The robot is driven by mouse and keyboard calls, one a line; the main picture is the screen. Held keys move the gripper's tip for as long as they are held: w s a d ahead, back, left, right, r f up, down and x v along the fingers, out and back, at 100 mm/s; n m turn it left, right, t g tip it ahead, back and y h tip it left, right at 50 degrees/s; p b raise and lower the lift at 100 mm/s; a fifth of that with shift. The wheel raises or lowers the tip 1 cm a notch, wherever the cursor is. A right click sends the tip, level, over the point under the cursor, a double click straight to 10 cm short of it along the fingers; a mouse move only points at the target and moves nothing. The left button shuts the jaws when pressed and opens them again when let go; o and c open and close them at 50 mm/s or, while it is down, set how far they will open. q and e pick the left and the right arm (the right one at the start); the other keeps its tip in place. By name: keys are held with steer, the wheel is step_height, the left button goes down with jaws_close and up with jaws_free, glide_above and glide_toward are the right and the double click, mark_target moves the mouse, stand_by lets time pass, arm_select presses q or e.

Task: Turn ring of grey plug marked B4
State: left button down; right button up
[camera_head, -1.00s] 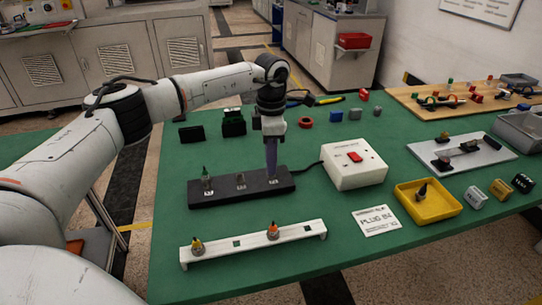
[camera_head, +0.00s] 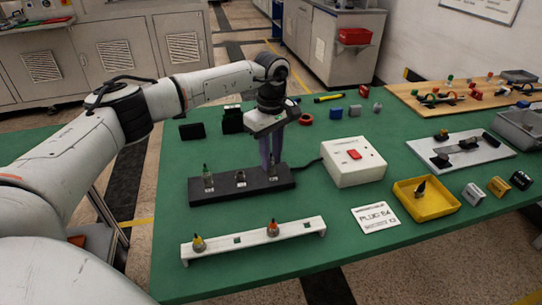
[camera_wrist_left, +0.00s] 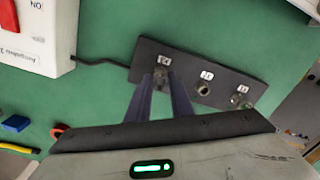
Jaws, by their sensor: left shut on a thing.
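My left gripper (camera_head: 271,163) points down over the right end of a black block (camera_head: 228,192). Its two fingers are shut on a grey plug (camera_wrist_left: 162,76) at that end, which shows between the fingertips in the left wrist view. The plug is mostly hidden by the fingers in the head view. The label beside it is too small to read surely. The block also holds a middle socket (camera_head: 240,180) and an upright plug (camera_head: 208,178) at its left end. A white card (camera_head: 376,219) reads PLUG B4. My right gripper is not in view.
A white box with a red switch (camera_head: 353,157) stands right of the block, joined by a black cable. A white rail (camera_head: 210,248) with two plugs lies in front. A yellow tray (camera_head: 440,207) holds a dark plug. Green mat is clear between block and rail.

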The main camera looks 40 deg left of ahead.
arm_select(q)
steer(key=shift+m, duration=1.6)
steer(key=c, duration=1.5)
jaws_free()
steer(key=shift+c, duration=0.2)
steer(key=shift+r, duration=0.1)
step_height(320, 180, up, 10)
steer(key=shift+d+r+b, duration=0.1)
steer(key=shift+b, duration=0.25)
